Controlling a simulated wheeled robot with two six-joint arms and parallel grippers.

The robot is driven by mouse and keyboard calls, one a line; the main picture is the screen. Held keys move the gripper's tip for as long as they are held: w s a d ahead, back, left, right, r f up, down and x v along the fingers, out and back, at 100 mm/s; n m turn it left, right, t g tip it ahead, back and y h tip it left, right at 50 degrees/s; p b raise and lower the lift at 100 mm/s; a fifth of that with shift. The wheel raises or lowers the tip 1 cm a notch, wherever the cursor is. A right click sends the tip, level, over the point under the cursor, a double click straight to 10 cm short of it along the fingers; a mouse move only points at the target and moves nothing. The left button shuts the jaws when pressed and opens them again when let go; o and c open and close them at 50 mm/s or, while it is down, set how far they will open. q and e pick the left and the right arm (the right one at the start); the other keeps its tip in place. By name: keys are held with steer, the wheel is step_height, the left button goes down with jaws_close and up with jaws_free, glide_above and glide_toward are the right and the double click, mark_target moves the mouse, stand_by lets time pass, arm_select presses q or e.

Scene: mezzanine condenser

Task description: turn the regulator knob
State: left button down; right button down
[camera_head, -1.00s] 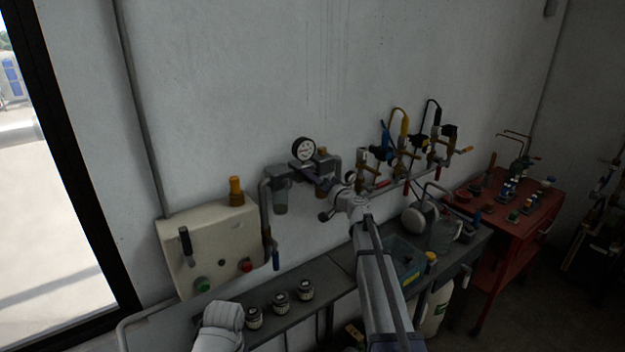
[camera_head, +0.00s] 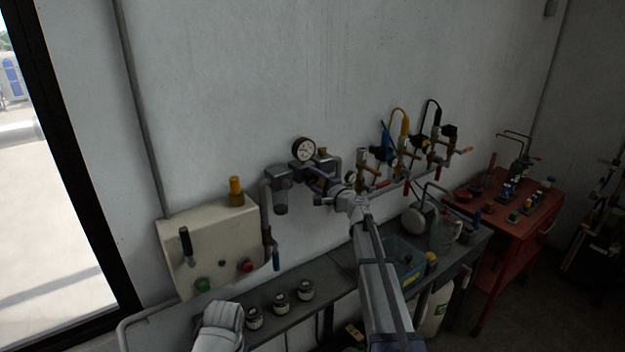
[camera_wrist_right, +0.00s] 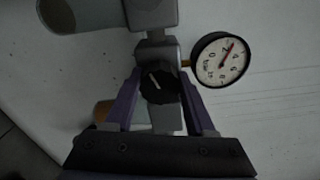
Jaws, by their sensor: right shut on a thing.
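The regulator knob (camera_wrist_right: 160,84) is black with a pale mark on its face. In the right wrist view it sits between the two purple fingers of my right gripper (camera_wrist_right: 161,92), which is shut on it. In the head view my right gripper (camera_head: 316,180) is at the regulator body on the wall pipework, and it hides the knob. The round pressure gauge (camera_head: 304,150) is just above the gripper. It also shows in the right wrist view (camera_wrist_right: 221,60), with a red needle. My left gripper is out of view.
A beige panel box (camera_head: 207,250) with a lever and buttons is at left. Several small jars (camera_head: 280,303) stand on the grey bench (camera_head: 340,262). Valves with coloured handles (camera_head: 402,150) are right of the gripper. A red cart (camera_head: 518,215) stands further right.

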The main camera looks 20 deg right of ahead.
steer(key=m, duration=0.5)
steer(key=shift+m, duration=0.4)
stand_by(0.4)
steer(key=shift+c, duration=1.3)
jaws_free()
steer(key=v, duration=0.8)
